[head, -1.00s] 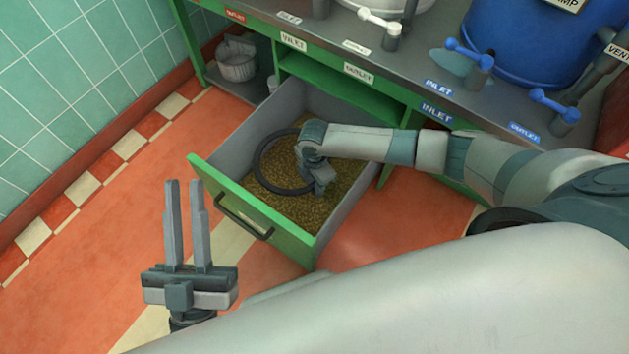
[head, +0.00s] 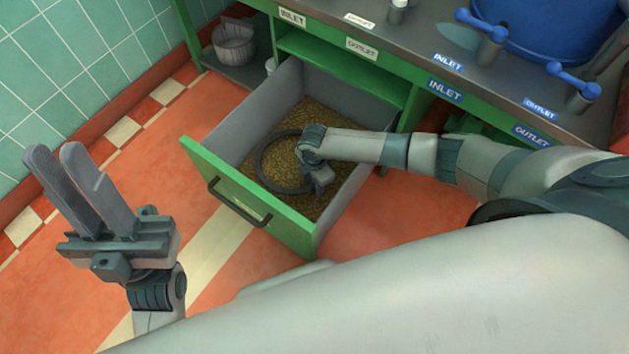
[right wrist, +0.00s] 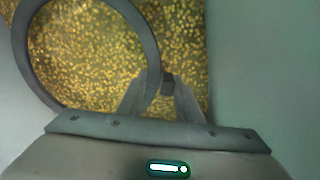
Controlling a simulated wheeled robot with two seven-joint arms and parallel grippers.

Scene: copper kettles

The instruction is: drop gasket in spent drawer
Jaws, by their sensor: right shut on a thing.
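The gasket is a dark grey ring (head: 259,165) inside the open drawer in the head view. The drawer has a green front (head: 235,190), a black handle and grey walls, and its floor is covered with golden-brown granules. My right gripper (head: 320,182) reaches into the drawer, shut on the ring's near right side. In the right wrist view the ring (right wrist: 144,40) passes between the two fingertips (right wrist: 157,92) above the granules. I cannot tell whether the ring touches them. My left gripper (head: 56,152) is open and empty, left of the drawer.
The green workbench (head: 395,75) with INLET and OUTLET labels stands behind the drawer. Blue valves (head: 482,28) and a blue drum (head: 550,25) are on top. A pale pot (head: 234,45) sits on the lower shelf. The red floor left of the drawer is clear.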

